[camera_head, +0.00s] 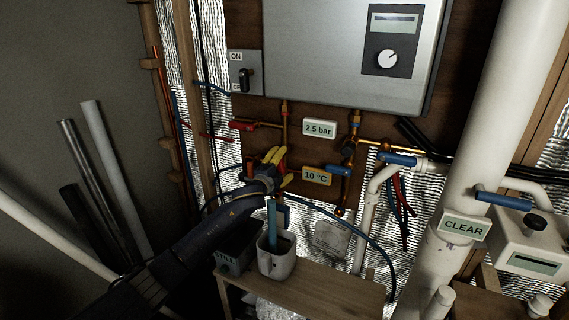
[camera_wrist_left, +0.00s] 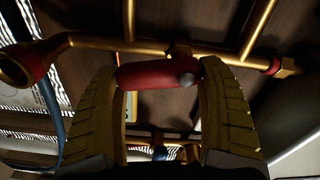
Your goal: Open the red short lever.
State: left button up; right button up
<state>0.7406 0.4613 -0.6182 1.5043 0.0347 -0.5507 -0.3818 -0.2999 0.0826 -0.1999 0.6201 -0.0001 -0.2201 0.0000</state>
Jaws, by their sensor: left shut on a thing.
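The red short lever (camera_wrist_left: 155,74) lies crosswise between the two yellow fingers of my left gripper in the wrist view, on copper pipework (camera_wrist_left: 100,43) against a brown wooden board. My left gripper (camera_head: 275,158) reaches up from the lower left in the head view. It is closed around the lever, one ribbed finger at each end. In the head view the gripper mostly hides the held lever. My right gripper is in neither view.
A grey heater box (camera_head: 330,55) hangs above. Another red handle (camera_head: 242,125) is at the upper left of the gripper. Blue handles (camera_head: 338,170) are to the right. A white cup (camera_head: 276,260) with a blue-handled tool stands on a wooden bench (camera_head: 330,282) below.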

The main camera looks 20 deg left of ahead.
pick_arm(q)
jog(key=shift+a+f+m, duration=0.15)
jog(key=shift+m, duration=0.5)
jog(key=shift+a+f+m, duration=0.1)
jog(key=shift+f+m, duration=0.05)
jog(key=shift+m, duration=0.5)
jog(key=o, duration=1.6)
jog(key=shift+c, duration=0.2)
jog(key=s+a, duration=0.2)
jog(key=s, duration=0.9)
jog(key=shift+s+a, duration=0.15)
jog(key=shift+s, duration=0.2)
